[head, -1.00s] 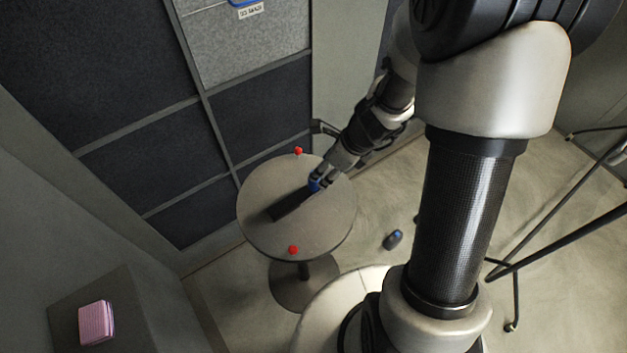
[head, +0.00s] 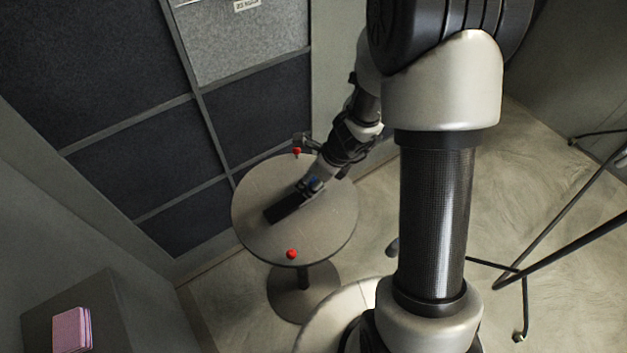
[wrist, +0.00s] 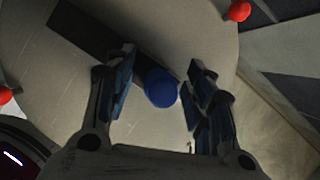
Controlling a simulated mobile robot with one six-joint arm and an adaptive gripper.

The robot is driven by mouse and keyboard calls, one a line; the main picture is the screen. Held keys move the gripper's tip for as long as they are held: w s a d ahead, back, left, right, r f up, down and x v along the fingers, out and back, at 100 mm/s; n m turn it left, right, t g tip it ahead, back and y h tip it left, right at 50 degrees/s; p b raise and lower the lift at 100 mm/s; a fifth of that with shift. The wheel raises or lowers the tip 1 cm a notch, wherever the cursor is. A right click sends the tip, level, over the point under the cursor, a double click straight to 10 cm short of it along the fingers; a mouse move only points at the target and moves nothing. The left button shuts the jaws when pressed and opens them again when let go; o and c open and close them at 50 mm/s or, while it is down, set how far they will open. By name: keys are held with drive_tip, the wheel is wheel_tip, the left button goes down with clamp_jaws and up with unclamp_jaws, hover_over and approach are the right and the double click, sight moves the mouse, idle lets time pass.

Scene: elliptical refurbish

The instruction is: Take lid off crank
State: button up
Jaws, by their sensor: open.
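A dark flat bar (head: 287,208), which looks like the crank, lies on the round grey table (head: 255,190). A round blue cap (wrist: 161,88) sits near the bar's end in the wrist view; I cannot tell whether it is the lid. My gripper (wrist: 162,62) is open, with one finger on each side of the blue cap and a gap showing to the right finger. In the head view my gripper (head: 310,186) is low over the bar's upper right end and hides most of the cap. The bar (wrist: 85,30) also shows beyond the left finger.
Two red knobs stand near the table's edge, one at the back (head: 297,152) and one at the front (head: 291,254). A panelled wall (head: 150,155) rises behind. A pink stack (head: 72,330) sits on a dark box at lower left.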

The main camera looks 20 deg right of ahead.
drive_tip(key=shift+c, duration=0.5)
drive_tip(key=c, duration=0.7)
